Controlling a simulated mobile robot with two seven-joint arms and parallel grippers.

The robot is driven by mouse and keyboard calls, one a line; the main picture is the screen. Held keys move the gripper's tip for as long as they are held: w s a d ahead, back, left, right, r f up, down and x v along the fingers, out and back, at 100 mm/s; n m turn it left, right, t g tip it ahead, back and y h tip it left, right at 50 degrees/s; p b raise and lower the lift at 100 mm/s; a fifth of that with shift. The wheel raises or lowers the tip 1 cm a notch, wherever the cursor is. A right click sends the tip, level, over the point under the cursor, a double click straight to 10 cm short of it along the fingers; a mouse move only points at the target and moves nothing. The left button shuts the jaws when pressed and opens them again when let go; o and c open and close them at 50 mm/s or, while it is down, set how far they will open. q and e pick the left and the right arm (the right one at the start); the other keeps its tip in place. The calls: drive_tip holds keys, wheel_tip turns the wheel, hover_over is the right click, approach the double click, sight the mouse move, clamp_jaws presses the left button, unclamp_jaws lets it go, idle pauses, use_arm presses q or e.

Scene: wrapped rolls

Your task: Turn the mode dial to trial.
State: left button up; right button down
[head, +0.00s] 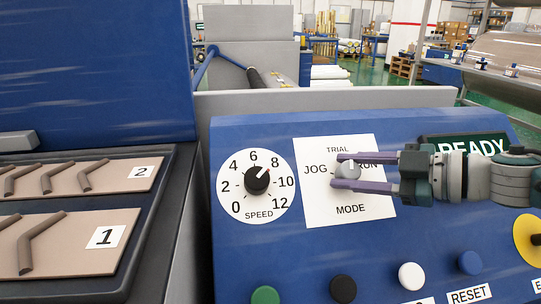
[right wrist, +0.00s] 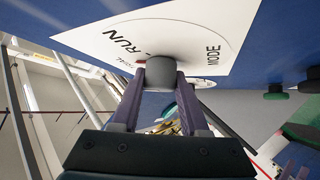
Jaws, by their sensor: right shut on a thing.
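The mode dial (head: 347,170) is a grey knob on a white card (head: 350,207) with TRIAL above, JOG at the left, RUN at the right and MODE below. My right gripper (head: 344,171) comes in from the right, with one purple finger above the knob and one below, shut on it. In the right wrist view the knob (right wrist: 160,73) sits between the two fingertips, against the card. A pale mark on the knob seems to point up and right, towards RUN, but the fingers make this hard to read. My left gripper is not in view.
The blue panel (head: 235,150) also carries a black speed dial (head: 257,180) left of the card. Green, black and white buttons (head: 411,276) line the lower edge, with a yellow-ringed control (head: 528,240) at the right. A READY display (head: 470,146) lies behind my right arm.

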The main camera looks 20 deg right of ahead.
drive_tip(key=shift+n+g+y, duration=0.3)
drive_tip(key=shift+n+g, duration=0.5)
drive_tip(key=shift+n, duration=0.3)
drive_tip(key=shift+c, duration=2.1)
unclamp_jaws()
drive_tip(key=shift+s+d+r, duration=0.2)
drive_tip(key=shift+s+d, duration=0.1)
drive_tip(key=p+v, duration=0.1)
drive_tip(key=v, duration=0.8)
drive_tip(key=shift+p, duration=0.35)
